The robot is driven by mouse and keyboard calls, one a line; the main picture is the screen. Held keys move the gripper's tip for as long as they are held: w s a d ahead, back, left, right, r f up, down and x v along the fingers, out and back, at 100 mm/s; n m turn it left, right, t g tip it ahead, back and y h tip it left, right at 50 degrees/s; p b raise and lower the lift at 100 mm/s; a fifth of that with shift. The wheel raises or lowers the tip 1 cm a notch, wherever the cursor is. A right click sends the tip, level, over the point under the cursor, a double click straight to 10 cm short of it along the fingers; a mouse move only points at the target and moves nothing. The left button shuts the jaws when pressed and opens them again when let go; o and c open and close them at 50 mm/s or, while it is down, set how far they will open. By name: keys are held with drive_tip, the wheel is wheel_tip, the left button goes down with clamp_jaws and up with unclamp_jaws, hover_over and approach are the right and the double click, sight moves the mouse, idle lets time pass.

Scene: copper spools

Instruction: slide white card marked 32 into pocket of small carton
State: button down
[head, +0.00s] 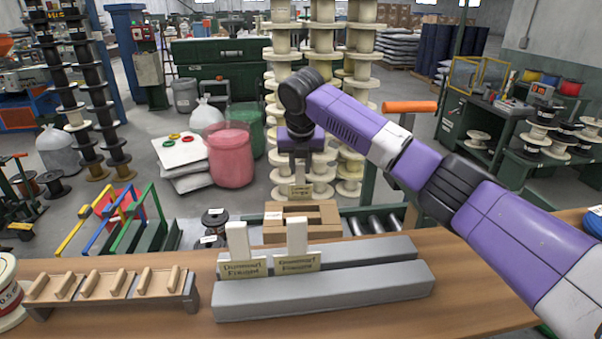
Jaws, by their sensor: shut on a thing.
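My purple arm reaches out over the far side of the bench, and my gripper (301,174) points down there. It is shut on a small pale card (300,190), which hangs upright between the fingers. Any number on the card is too small to read. Below it stands a small brown carton (325,235) with an opening in its top and a white label at its upper left. The card looks above the carton, apart from it. I cannot make out the pocket clearly or tell the exact gap.
Two white cards (238,240) (297,236) stand upright in cream labelled holders on grey bars (350,290) on the bench. A wooden rack (105,285) stands at left. Rollers (375,222) lie right of the carton. Tall stacks of pale spools (283,70) rise behind my gripper.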

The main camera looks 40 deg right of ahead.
sight(300, 182)
drive_tip(key=shift+d+f+b, duration=0.1)
drive_tip(key=shift+f+b, duration=0.25)
drive_tip(key=shift+f, duration=0.5)
drive_tip(key=shift+f+b, duration=1.3)
drive_tip(key=shift+b, duration=0.05)
drive_tip(key=shift+f, duration=1.15)
drive_tip(key=c, duration=1.1)
unclamp_jaws()
drive_tip(key=b+v, duration=0.1)
drive_tip(key=v, duration=0.6)
drive_tip(key=shift+r, duration=0.35)
